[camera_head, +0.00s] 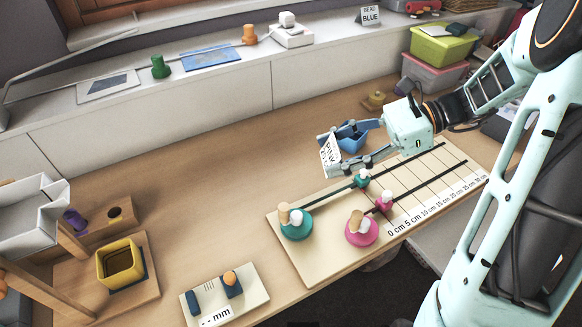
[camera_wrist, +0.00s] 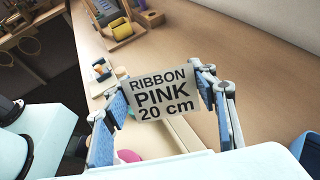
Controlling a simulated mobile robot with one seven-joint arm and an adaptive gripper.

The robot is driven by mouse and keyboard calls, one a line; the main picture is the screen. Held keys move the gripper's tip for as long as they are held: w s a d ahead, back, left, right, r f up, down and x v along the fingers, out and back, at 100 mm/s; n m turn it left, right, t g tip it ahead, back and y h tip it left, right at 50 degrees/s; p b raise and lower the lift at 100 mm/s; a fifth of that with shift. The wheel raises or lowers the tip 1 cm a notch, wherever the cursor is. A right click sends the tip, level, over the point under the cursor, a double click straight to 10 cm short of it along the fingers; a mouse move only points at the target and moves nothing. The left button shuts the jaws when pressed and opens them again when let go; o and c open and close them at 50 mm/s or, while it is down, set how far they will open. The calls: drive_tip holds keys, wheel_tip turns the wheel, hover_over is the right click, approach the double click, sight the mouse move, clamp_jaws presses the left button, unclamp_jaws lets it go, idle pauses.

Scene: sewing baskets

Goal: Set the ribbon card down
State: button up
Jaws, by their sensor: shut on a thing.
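The ribbon card (camera_wrist: 160,94) is white with black print reading "RIBBON PINK 20 cm". My gripper (camera_wrist: 158,100) is shut on it, with a blue-padded finger at each side edge of the card in the wrist view. In the head view my gripper (camera_head: 340,158) holds the card (camera_head: 329,155) tilted, above the far edge of the measuring board (camera_head: 310,262). The card appears apart from the table. A blue bin (camera_head: 352,143) stands just behind my gripper, partly hidden by it.
The board carries a teal spool (camera_head: 296,227), a pink spool (camera_head: 362,231) and smaller sliders on dark rails. A small cream block (camera_head: 254,303) with blue parts lies at the front. A yellow square holder (camera_head: 121,262) stands left. The table's middle left (camera_head: 200,190) is clear.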

drive_tip(key=w+a+f+b, duration=0.2)
drive_tip(key=w+a+f, duration=0.2)
drive_tip(key=w, duration=0.1)
drive_tip(key=b, duration=0.2)
hover_over(299, 168)
drive_tip(key=f, duration=0.4)
drive_tip(key=shift+s+d+f, duration=0.15)
drive_tip(key=shift+s+d, duration=0.05)
drive_tip(key=shift+s, duration=0.15)
drive_tip(key=shift+w+a+f, duration=0.1)
drive_tip(key=shift+f, duration=0.1)
drive_tip(key=shift+w+a+f+b, duration=0.1)
drive_tip(key=shift+f+b, duration=0.15)
drive_tip(key=shift+f, duration=0.65)
drive_tip(key=shift+w+a+f+b, duration=0.1)
drive_tip(key=shift+f+b, duration=0.1)
drive_tip(key=shift+f, duration=0.7)
drive_tip(key=shift+f, duration=0.15)
drive_tip(key=o, duration=0.8)
drive_tip(key=shift+c, duration=0.2)
